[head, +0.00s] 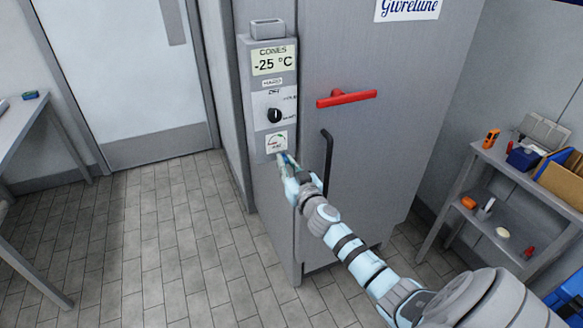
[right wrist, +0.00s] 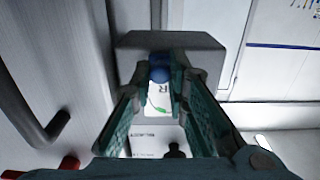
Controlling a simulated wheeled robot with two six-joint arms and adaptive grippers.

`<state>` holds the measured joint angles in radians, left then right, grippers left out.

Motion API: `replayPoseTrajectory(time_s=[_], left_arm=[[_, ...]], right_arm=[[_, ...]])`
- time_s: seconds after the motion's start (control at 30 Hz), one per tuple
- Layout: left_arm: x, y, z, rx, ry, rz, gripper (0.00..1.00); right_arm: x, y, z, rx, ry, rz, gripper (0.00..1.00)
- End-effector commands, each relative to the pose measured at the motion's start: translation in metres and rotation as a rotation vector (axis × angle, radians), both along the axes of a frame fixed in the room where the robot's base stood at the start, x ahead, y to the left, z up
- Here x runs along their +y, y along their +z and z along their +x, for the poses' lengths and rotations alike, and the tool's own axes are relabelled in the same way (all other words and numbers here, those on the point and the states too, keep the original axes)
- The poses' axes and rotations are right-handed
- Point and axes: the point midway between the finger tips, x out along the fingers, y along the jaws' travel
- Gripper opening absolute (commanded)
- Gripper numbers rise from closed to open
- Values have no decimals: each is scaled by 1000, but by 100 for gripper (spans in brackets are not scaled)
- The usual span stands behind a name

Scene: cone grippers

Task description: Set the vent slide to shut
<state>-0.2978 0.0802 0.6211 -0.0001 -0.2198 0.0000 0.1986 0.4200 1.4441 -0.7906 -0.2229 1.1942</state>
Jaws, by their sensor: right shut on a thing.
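The control panel (head: 246,105) is on the left part of the grey cabinet's front. A label with a green arc (head: 277,141) is low on it, just above my right gripper (head: 288,163). In the right wrist view, my right gripper (right wrist: 160,75) is shut on a small blue knob (right wrist: 160,73), which looks like the vent slide's. The fingers hide most of the slide and its track, so I cannot tell its setting. Part of the label (right wrist: 158,102) shows between the fingers. My left gripper is not in view.
A black door handle (head: 328,160) stands close to the right of my right gripper. A red lever (head: 346,98) is above that handle. A black dial (head: 274,115) is above the label. A shelf unit (head: 510,168) with boxes is at right; the floor at left is clear.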

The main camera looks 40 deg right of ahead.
Motion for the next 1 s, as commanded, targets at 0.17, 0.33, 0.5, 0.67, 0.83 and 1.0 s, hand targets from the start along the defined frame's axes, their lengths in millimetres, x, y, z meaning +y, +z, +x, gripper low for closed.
replayPoseTrajectory(time_s=[0.17, 0.33, 0.5, 0.67, 0.83, 1.0], left_arm=[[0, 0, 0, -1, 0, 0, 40], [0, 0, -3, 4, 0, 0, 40], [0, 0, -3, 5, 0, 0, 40], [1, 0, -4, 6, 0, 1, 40], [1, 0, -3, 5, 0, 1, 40], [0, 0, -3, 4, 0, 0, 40]], right_arm=[[4, -1, 2, 2, 8, 1, 0], [3, -1, 2, 2, 6, 1, 29], [2, -1, 1, 2, 4, 1, 35], [2, -1, 1, 2, 4, 1, 35], [7, -2, -20, 3, 5, 0, 35], [19, -2, -66, 5, 7, -1, 35]])
